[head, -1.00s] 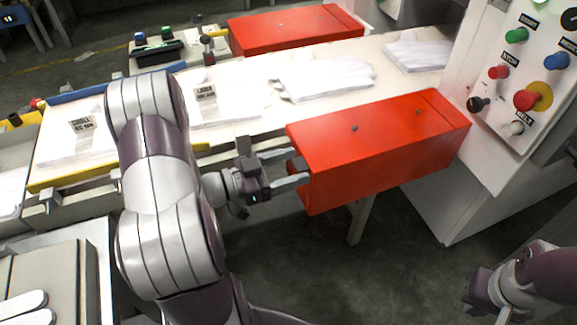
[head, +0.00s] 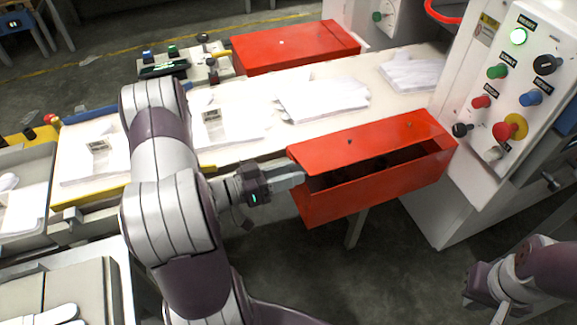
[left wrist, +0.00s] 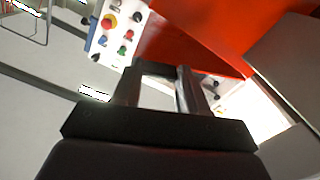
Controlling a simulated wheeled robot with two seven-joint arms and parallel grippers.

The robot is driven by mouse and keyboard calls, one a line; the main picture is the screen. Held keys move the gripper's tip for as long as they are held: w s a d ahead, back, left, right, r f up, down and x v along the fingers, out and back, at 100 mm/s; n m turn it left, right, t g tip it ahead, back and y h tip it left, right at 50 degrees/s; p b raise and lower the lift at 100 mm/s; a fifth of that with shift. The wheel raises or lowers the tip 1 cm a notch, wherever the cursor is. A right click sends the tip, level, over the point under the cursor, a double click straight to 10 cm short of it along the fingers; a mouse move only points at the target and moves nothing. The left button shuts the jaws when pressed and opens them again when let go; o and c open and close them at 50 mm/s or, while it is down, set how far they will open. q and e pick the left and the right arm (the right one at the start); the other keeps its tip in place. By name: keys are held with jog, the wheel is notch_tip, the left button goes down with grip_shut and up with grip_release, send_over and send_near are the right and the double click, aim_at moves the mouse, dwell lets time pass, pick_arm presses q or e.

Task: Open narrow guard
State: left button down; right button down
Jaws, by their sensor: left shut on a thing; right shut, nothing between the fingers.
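The narrow guard is the long red box (head: 350,150) on the near side of the white belt, beside the control panel. Its red top is tilted up, and a dark gap runs along the side facing me. My left gripper (head: 300,177) is shut at the guard's left end, by the edge of the raised top. Its fingers hide exactly what they hold. The left wrist view shows the fingers (left wrist: 158,88) below a red surface (left wrist: 205,35). My right gripper (head: 482,290) is low at the right edge, away from the guard; its fingers are hard to make out.
A control panel (head: 515,90) with coloured knobs and a lit green lamp stands right of the guard. White gloves (head: 322,98) lie along the belt (head: 385,88). A second red guard (head: 295,48) stands across it. The floor (head: 400,280) below the guard is open.

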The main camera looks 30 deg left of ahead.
pick_arm(q)
jog(key=w+a+r+n+p, duration=0.6)
jog(key=n+p, duration=0.5)
jog(key=p, duration=0.2)
jog(key=shift+a+r+p, duration=0.35)
jog(key=shift+a+r, duration=0.2)
jog(key=shift+r, duration=0.5)
jog(key=shift+n, duration=0.3)
jog(key=c, duration=0.6)
grip_release()
jog(key=shift+f, duration=0.1)
jog(key=b+v, duration=0.2)
jog(key=v, duration=1)
jog(key=shift+s+a, duration=0.2)
jog(key=shift+s, duration=0.05)
